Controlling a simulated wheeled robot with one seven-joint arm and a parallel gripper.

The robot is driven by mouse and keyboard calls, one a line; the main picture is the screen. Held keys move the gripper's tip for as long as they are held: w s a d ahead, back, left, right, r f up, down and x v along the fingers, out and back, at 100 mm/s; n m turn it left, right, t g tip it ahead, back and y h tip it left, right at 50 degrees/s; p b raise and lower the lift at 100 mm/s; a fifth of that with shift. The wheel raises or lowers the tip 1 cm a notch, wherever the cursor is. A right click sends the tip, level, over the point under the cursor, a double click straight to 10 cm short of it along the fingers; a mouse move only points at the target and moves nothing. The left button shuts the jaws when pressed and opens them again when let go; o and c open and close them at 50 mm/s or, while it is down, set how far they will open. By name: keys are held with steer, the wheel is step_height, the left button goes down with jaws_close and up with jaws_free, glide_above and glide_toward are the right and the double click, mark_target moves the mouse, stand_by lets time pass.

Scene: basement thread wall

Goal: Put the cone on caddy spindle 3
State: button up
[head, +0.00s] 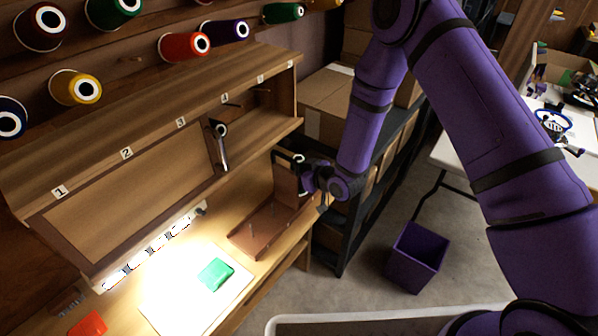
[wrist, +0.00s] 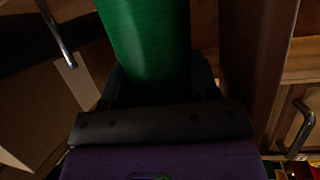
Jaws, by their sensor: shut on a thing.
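A green thread cone (wrist: 148,45) fills the upper middle of the wrist view, between the dark fingers of my gripper (wrist: 160,95). In the head view my gripper (head: 305,178) is at the far end of the brown wooden caddy (head: 252,243), by its tall end panel, and partly hides it. A small dark green piece with a pale ring (head: 298,158) shows there, which looks like the cone's end. Thin spindles stand up from the caddy, but their numbers cannot be read. I cannot tell whether the cone touches the caddy.
A wooden cabinet (head: 150,150) with numbered labels stands left of the caddy. Several cones hang on the wall above. A green block (head: 215,274) lies on a lit mat (head: 175,310). A black shelf (head: 355,215) with boxes and a purple bin (head: 417,258) are to the right.

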steer(key=shift+f, duration=0.25)
stand_by(0.4)
steer(key=o, duration=1.1)
steer(key=shift+o, duration=0.2)
steer(key=shift+d, duration=0.1)
